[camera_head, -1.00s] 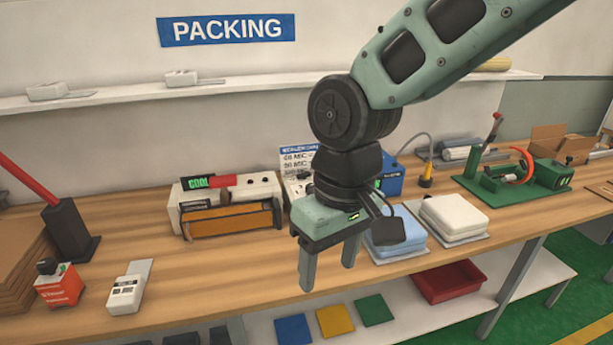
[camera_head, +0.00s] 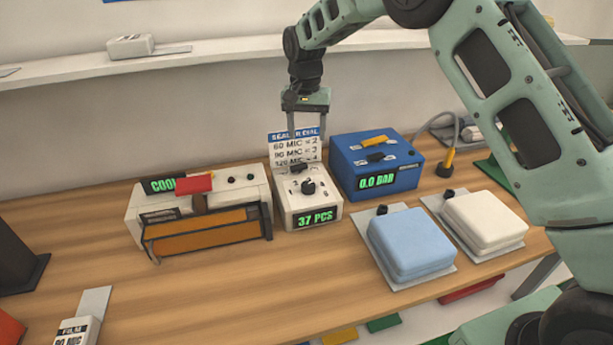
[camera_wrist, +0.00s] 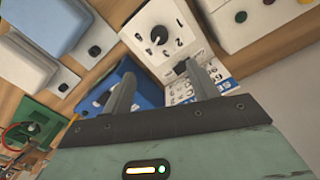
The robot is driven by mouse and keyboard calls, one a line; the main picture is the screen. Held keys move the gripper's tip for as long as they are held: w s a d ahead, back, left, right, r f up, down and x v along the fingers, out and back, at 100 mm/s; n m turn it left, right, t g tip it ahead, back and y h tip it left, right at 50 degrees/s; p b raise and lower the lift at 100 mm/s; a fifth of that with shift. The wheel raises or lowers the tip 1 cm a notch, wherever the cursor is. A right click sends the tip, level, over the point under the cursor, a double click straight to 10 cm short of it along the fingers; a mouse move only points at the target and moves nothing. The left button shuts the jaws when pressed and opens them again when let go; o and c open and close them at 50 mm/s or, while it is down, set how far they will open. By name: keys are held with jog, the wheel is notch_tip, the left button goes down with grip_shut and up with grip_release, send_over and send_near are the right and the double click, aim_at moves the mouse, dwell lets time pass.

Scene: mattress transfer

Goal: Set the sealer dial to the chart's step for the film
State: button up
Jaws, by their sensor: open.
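The dial (camera_head: 308,187) is a round black knob on a white box reading "37 PCS". It also shows in the wrist view (camera_wrist: 159,35) among printed numerals; which one it points at is unclear. The chart (camera_head: 293,150) behind it reads 60 MIC = 2, 90 MIC = 3, 120 MIC = 4. The film label (camera_head: 72,336), at the bottom left, appears to read 90 MIC, partly cut off. The white sealer (camera_head: 150,205) with a "COOL" display stands left of the dial box. My gripper (camera_head: 307,134) is open and empty, above and behind the dial, apart from it.
A blue box (camera_head: 345,182) showing "0.0 BAR" stands close right of the dial box. Blue (camera_head: 410,243) and white (camera_head: 483,222) folded pads lie to the right. A shelf (camera_head: 220,60) runs along the wall behind. The bench in front of the dial box is clear.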

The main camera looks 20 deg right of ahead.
aim_at(309, 183)
jog(key=f+p, duration=0.2)
jog(key=f, duration=0.6)
jog(key=f+p, duration=0.2)
jog(key=f, duration=0.6)
jog(key=shift+s+d+f+p, duration=0.2)
jog(key=shift+f+p, duration=0.05)
jog(key=shift+p, duration=0.1)
jog(key=c, duration=1)
